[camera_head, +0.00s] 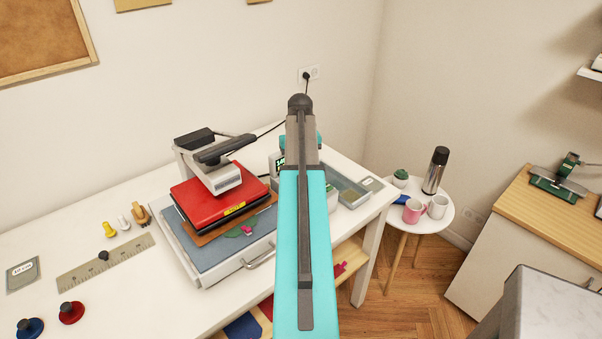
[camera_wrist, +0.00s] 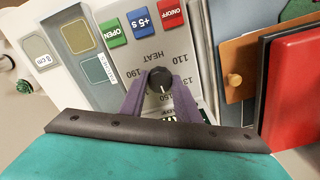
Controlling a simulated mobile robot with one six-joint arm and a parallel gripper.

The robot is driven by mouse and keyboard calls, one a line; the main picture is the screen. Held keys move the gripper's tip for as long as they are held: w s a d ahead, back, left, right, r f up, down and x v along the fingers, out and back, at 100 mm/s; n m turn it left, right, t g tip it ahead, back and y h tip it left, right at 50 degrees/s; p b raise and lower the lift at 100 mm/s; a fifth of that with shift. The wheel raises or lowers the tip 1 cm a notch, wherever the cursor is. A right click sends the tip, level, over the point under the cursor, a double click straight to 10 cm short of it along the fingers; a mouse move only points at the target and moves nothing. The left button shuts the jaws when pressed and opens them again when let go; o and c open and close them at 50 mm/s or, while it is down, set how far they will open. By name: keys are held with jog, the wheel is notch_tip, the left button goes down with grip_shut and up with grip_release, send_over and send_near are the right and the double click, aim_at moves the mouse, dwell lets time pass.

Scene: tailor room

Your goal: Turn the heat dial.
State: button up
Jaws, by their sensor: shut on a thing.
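The heat dial (camera_wrist: 160,79) is a black round knob with a pale mark, on a light grey control panel (camera_wrist: 146,52) in the wrist view. The panel is printed HEAT, with numbers around the dial, partly covered. My gripper (camera_wrist: 160,94) has its two purple fingers on either side of the dial, shut on it. In the head view my arm hides the dial and the fingers. Part of the control box display (camera_head: 279,161) shows left of the arm, to the right of the heat press (camera_head: 228,178).
Green, blue and red buttons (camera_wrist: 143,23) sit on the panel beyond the dial. A side table (camera_head: 426,222) with mugs and a flask stands to the right.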

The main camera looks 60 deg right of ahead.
jog(key=shift+m, duration=0.5)
jog(key=o, duration=1)
jog(key=shift+o, duration=0.2)
jog(key=shift+r, duration=0.1)
notch_tip(320, 180, up, 14)
jog(key=p, duration=0.7)
jog(key=shift+s+f, duration=0.1)
jog(key=shift+f, duration=0.1)
